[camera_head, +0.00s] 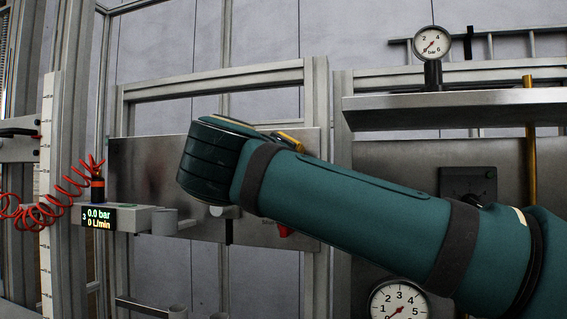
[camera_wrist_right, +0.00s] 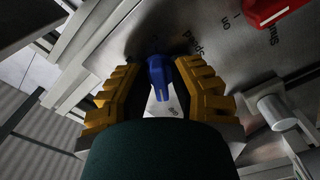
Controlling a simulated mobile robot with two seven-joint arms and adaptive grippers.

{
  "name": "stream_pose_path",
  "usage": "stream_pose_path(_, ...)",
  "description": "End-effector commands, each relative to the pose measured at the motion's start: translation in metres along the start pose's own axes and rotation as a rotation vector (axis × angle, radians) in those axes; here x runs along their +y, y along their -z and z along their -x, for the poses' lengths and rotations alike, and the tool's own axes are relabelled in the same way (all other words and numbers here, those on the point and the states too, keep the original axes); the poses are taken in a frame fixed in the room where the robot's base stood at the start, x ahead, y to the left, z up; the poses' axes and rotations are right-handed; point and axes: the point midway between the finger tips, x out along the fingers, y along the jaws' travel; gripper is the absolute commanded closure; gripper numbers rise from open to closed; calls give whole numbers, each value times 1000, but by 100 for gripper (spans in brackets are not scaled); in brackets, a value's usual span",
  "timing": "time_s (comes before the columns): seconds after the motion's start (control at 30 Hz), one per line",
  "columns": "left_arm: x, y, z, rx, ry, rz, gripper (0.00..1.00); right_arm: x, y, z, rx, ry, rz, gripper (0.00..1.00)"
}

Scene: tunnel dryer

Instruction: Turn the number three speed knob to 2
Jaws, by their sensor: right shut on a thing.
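A blue knob (camera_wrist_right: 160,83) sits on a grey metal panel in the right wrist view, next to printing that includes "Speed". Its number is not readable. My right gripper (camera_wrist_right: 160,66) is shut on this knob, with a yellow-and-black finger on each side of it. In the head view my right arm crosses in front of the panel (camera_head: 146,170). It hides the knob and most of the gripper; only a bit of yellow finger shows above the arm. My left gripper is not in view.
A red part (camera_wrist_right: 270,10) is on the same panel, and its red also shows below my arm in the head view (camera_head: 285,231). A display box (camera_head: 120,217) reads 0.0 bar, beside a coiled red hose (camera_head: 45,212). Gauges stand upper right (camera_head: 431,44) and below (camera_head: 398,301).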

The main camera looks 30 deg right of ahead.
Motion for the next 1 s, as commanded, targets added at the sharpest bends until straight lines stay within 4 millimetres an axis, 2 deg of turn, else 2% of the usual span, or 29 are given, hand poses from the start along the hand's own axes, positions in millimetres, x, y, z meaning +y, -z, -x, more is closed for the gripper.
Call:
stream_pose_path(0.47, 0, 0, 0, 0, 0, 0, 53, 0, -1, -1, -4, 0, 15, 100)
stream_pose_path(0.5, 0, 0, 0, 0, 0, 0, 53, 0, -1, -1, -4, 0, 14, 65)
stream_pose_path(0.53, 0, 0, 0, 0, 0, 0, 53, 0, -1, -1, -4, 0, 14, 59)
stream_pose_path(0.87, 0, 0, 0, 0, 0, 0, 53, 0, 0, 1, -1, 0, 13, 59)
stream_pose_path(1.0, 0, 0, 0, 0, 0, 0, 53, 0, 0, 14, 1, 1, 13, 59)
